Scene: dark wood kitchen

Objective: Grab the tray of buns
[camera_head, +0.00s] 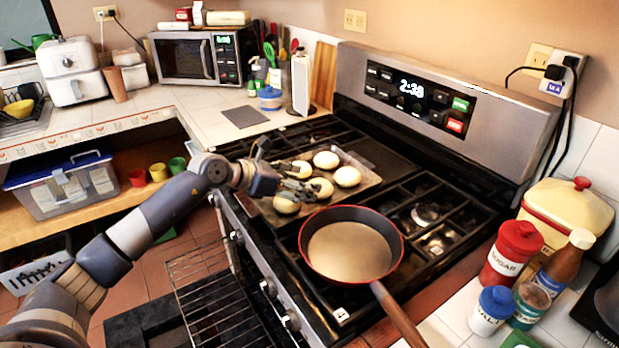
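The tray (334,200) lies on the stove top, left of the pan, and carries several pale round buns (326,160). My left gripper (298,181) reaches in from the left, over the tray's left side. Its dark fingers are among the buns there and partly cover them. I cannot tell whether the fingers are spread or closed, or whether they touch the tray. The tray's left edge is partly hidden by the gripper. My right gripper is not in view.
A red-rimmed pan (350,250) sits just in front of the tray, its wooden handle pointing to the lower right. The oven door is open, with a wire rack (215,300) pulled out below. Jars (510,253) crowd the right counter.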

